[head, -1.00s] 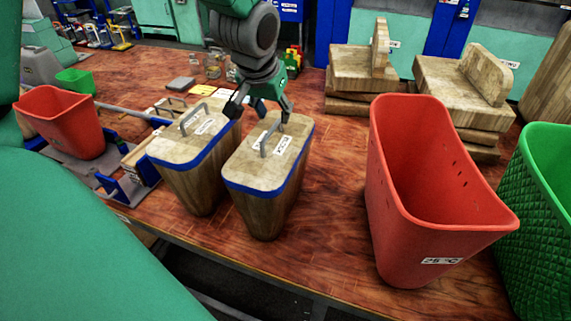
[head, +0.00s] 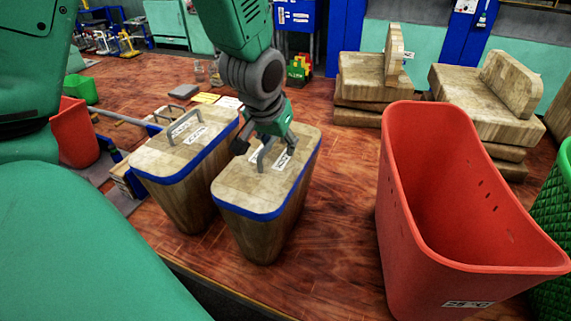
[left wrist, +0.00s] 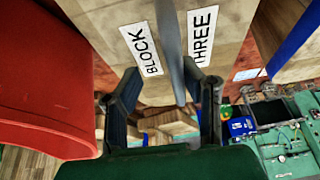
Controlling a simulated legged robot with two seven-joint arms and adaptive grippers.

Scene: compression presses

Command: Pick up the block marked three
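The block marked three (head: 240,187) is a tapered wooden block with a blue rim and a grey handle on top. It stands upright on the table. In the left wrist view its top (left wrist: 235,25) carries the labels "BLOCK" and "THREE", one on each side of the handle (left wrist: 170,45). My left gripper (head: 266,146) is low over this block, at its handle. In the left wrist view the gripper's fingers (left wrist: 161,74) are apart, with the handle between them and gaps visible. Contact cannot be told. My right gripper is not in view.
A similar wooden block (head: 160,160) stands close on the left. A large red bin (head: 400,215) is on the right, with a green bin (head: 555,215) beyond it. Stacked wooden pieces (head: 365,85) lie behind. Bare table shows between the block and the red bin.

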